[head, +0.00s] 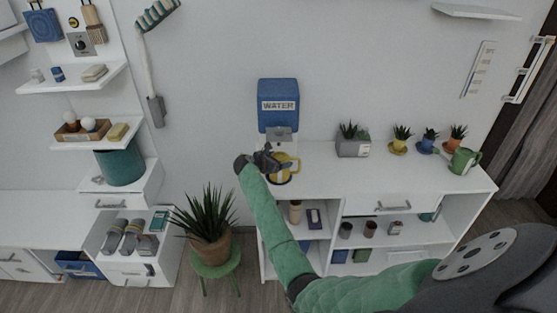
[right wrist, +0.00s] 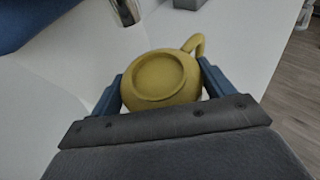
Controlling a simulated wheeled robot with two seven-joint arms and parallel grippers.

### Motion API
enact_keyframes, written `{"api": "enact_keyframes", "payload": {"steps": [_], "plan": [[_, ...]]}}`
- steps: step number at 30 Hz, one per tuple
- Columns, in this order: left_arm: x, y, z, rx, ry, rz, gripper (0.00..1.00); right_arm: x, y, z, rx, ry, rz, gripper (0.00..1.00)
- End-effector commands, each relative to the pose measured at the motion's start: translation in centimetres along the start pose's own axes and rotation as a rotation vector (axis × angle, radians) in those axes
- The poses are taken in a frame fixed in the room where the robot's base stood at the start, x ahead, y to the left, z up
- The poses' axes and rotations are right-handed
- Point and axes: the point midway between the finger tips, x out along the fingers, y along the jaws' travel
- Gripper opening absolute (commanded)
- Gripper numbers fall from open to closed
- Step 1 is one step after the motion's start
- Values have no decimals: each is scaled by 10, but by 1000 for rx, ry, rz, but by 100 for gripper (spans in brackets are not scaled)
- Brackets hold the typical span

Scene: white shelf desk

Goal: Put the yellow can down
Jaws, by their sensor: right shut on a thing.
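The yellow can (head: 285,170) is a small rounded can with a looped handle. It is at the left end of the white shelf desk (head: 320,172), just below the blue water dispenser (head: 278,100). My right gripper (head: 268,162) is shut on it. My left gripper is not in view.
A grey planter (head: 352,147) stands to the right on the desk. Several small potted plants and a green can (head: 464,160) are further right. The desk top between the yellow can and the grey planter is clear. A large potted plant (head: 207,222) on a green stool stands left of the desk.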

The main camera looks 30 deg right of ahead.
Motion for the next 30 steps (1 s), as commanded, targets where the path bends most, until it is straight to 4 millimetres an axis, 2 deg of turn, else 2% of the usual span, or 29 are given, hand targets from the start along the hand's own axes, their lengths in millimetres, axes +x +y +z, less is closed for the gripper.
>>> {"api": "enact_keyframes", "payload": {"steps": [4, 5, 7, 16, 19, 21, 30], "plan": [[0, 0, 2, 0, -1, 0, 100, 1, 0, -2, 0, 0, 0, 53], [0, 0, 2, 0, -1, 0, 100, 1, 0, -3, 0, 0, 0, 86], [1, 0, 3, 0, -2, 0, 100, 1, 0, -2, 0, 0, 0, 100], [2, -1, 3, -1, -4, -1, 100, 0, 0, 0, 1, 0, 0, 100], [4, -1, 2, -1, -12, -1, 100, -9, 0, -2, 0, 0, 1, 100], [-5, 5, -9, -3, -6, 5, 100, -19, 0, -2, 2, -1, 1, 100], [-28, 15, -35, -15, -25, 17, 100, -76, 0, -3, 1, 0, 2, 100]]}}
